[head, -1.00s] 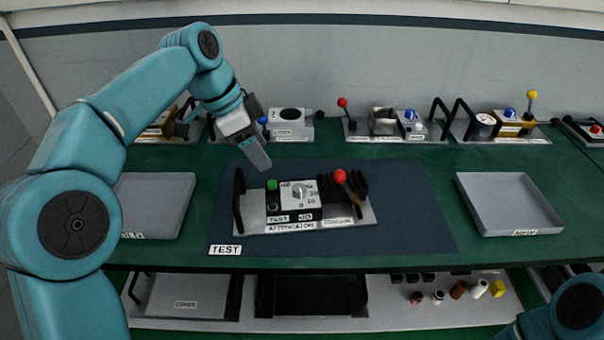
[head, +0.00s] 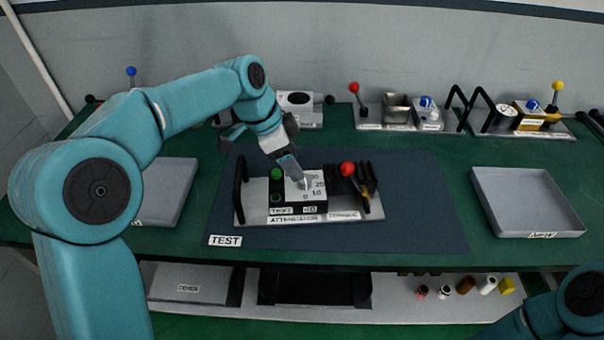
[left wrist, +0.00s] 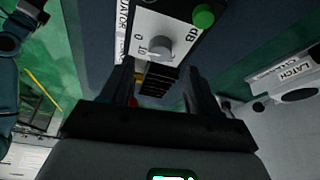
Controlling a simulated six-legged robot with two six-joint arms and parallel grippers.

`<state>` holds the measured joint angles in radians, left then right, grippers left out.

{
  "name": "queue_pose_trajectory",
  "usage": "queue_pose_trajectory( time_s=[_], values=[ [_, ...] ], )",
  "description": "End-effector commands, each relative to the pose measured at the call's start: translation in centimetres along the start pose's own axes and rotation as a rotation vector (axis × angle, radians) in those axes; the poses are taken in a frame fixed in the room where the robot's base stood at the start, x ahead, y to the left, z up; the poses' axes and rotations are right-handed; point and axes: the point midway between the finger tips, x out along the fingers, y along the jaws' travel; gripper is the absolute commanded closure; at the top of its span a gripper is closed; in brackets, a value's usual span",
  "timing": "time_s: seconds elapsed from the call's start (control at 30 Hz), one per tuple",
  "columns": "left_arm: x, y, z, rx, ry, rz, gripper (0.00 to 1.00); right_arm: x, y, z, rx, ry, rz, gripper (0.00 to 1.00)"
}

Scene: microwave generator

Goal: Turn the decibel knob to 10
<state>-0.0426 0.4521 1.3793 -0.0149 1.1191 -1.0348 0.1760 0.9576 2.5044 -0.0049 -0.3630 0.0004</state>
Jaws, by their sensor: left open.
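The attenuator unit's base plate (head: 240,214) stands on the dark TEST mat (head: 420,220). Its white dB dial plate (head: 317,190) bears numbers from 0 upward. In the left wrist view the grey decibel knob (left wrist: 158,45) stands between the dial's 0 and 10 marks; its exact setting is hard to tell. My left gripper (head: 298,181) is over the dial, hiding most of the knob in the head view. In the left wrist view its open fingers (left wrist: 157,72) reach toward the knob, with nothing visibly held. My right gripper is out of view.
Beside the dial are a green button (head: 276,174), a red-balled lever (head: 348,169) and a black handle (head: 240,182). Grey trays flank the mat, the NEW tray (head: 530,200) on the right. Other devices line the back of the green table.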

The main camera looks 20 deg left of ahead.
Motion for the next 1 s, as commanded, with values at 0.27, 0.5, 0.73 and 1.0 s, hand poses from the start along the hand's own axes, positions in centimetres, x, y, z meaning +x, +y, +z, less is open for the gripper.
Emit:
queue_pose_trajectory(
  time_s=[0.27,0.5,0.73,1.0],
  values=[
    [4.7,-0.1,-0.2,0.0,-0.001,0.001,0.39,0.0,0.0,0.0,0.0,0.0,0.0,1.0],
    [5.7,-0.3,-0.2,0.001,0.0,-0.001,0.39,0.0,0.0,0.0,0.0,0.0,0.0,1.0],
    [5.7,-0.3,-0.2,0.0,0.0,0.0,0.59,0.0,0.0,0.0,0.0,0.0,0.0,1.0],
    [5.6,-0.3,-0.2,-0.002,0.001,-0.002,0.95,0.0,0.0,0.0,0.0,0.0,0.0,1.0]
  ],
)
